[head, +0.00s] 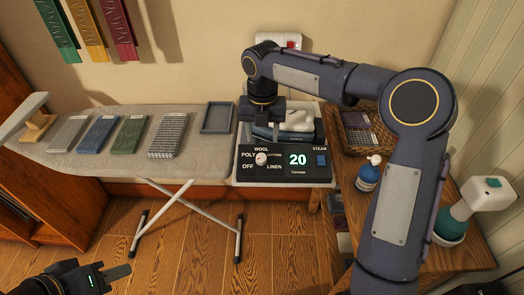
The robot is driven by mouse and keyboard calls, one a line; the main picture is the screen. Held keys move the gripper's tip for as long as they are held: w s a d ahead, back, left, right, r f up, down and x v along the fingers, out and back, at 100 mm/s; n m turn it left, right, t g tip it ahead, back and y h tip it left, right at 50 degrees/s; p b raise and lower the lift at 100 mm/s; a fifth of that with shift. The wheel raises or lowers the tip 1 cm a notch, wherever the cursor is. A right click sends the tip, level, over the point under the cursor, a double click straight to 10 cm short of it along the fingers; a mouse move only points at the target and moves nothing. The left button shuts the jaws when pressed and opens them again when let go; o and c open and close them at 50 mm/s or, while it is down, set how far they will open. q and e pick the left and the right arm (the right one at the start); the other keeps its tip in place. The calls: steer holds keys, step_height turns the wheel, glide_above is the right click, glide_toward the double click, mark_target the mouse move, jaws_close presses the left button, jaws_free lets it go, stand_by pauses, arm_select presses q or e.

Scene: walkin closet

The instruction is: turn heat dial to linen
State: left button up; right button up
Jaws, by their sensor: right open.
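The heat dial (261,159) is a small pale knob on the black front panel (290,174) of the ironing station. Labels OFF, POLY, WOOL, COTTON and LINEN surround it, with LINEN at its lower right. The knob is too small to tell which label it points at. A display beside it (297,160) reads 20. My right gripper (262,128) is open, pointing down behind the panel and above the dial in the picture, apart from the dial. Its fingertips are hard to make out. My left gripper (112,276) is low at the left, far from the station; its jaw opening is unclear.
A white and dark iron (295,123) rests behind the panel, near my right gripper. A blue steam button (321,160) is at the panel's right. The ironing board (100,160) holds several folded cloths. A blue bottle (368,175) and a green-white sprayer (470,205) stand on the right-hand table.

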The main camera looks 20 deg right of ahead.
mark_target(262, 156)
steer(key=shift+w+a+f, duration=0.1)
steer(key=shift+f, duration=0.35)
step_height(262, 156, down, 7)
steer(key=shift+r, duration=0.1)
steer(key=shift+c, duration=0.2)
steer(key=c, duration=0.9)
